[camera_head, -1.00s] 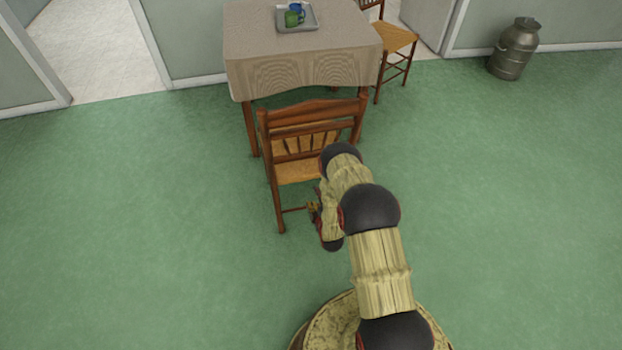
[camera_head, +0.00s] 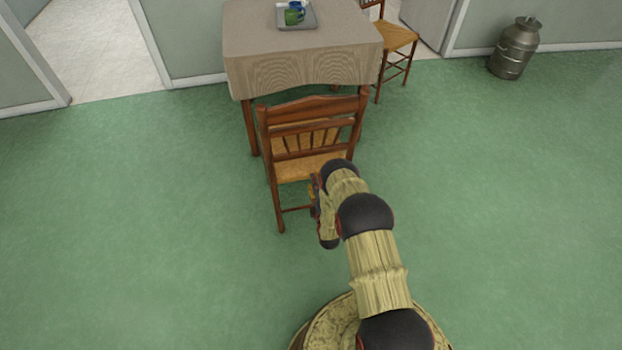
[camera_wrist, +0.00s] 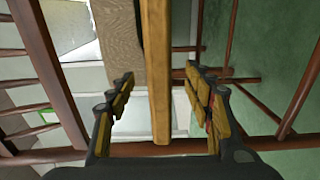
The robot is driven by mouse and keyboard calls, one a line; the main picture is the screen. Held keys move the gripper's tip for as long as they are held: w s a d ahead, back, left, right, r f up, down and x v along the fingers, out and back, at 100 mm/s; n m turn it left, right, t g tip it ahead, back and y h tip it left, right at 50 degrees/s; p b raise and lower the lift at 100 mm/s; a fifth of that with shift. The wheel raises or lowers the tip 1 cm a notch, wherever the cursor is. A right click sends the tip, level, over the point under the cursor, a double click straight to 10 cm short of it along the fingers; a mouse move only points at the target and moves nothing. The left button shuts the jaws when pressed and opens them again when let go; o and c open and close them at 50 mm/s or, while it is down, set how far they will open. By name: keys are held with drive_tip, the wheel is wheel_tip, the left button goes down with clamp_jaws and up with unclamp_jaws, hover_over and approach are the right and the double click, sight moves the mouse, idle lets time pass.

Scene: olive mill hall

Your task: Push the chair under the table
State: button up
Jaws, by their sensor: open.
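The wooden chair (camera_head: 312,110) stands upright at the near side of the table (camera_head: 300,50), its slatted back toward me and its woven seat partly showing below the slats. The table wears a beige cloth that hangs down its near side. My gripper (camera_head: 316,193) is at the back of the chair, near seat height toward its right side, partly hidden by my arm. In the wrist view my gripper (camera_wrist: 160,100) is open, with a light wooden bar of the chair (camera_wrist: 156,75) between its fingers. I cannot tell whether they touch it.
A tray (camera_head: 297,17) with a green cup and a blue cup sits on the table. A second chair (camera_head: 396,37) stands at the table's right side. A metal milk can (camera_head: 514,50) stands by the wall. The green floor is clear on both sides.

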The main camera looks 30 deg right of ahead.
drive_tip(key=shift+x, duration=2.75)
drive_tip(key=c, duration=0.4)
clamp_jaws()
